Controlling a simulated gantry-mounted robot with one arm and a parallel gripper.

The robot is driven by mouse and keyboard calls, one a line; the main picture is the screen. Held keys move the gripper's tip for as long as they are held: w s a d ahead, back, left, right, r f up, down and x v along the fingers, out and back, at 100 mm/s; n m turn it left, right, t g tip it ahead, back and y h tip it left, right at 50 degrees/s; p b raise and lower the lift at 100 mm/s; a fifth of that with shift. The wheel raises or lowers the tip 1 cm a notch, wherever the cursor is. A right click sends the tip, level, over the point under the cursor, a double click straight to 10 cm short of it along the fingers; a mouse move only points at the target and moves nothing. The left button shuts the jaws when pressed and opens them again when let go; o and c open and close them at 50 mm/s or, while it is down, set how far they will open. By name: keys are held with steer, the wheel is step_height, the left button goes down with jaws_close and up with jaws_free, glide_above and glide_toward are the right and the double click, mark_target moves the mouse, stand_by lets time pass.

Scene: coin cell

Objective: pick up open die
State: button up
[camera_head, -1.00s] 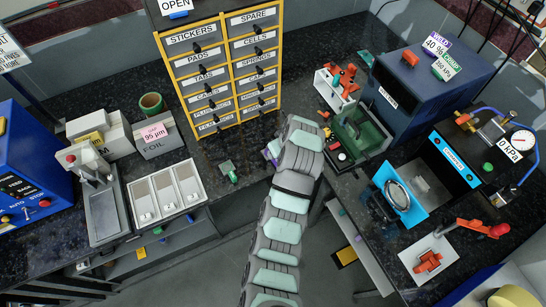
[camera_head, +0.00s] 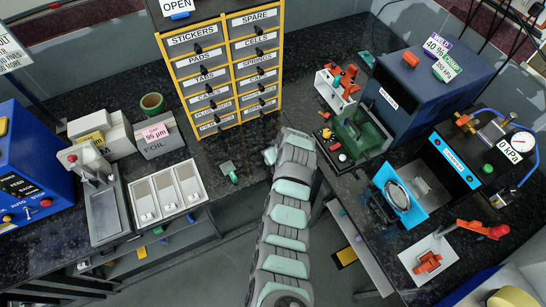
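I cannot pick out a thing that is surely the open die. A card reading "OPEN" (camera_head: 174,4) stands on top of the drawer cabinet, with a small blue piece (camera_head: 181,15) at its foot. A small grey and green tool (camera_head: 230,171) lies on the dark counter left of my arm. My gripper (camera_head: 270,155) is at the far end of my grey and mint arm, over the counter edge below the cabinet. Its fingers are too small and hidden to tell whether they are open or hold anything.
The yellow-framed drawer cabinet (camera_head: 223,75) stands behind my gripper. A green-bedded machine (camera_head: 362,134) and a dark blue box (camera_head: 421,86) stand to the right. A tray with white slots (camera_head: 168,192) lies to the left. Bare counter (camera_head: 205,155) lies between tray and cabinet.

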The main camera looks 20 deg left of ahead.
steer(key=shift+w+f, duration=0.1)
steer(key=shift+f, duration=0.05)
steer(key=shift+c, duration=0.5)
jaws_close()
step_height(320, 180, up, 24)
steer(key=p, duration=0.1)
steer(key=shift+p, duration=0.3)
stand_by(0.9)
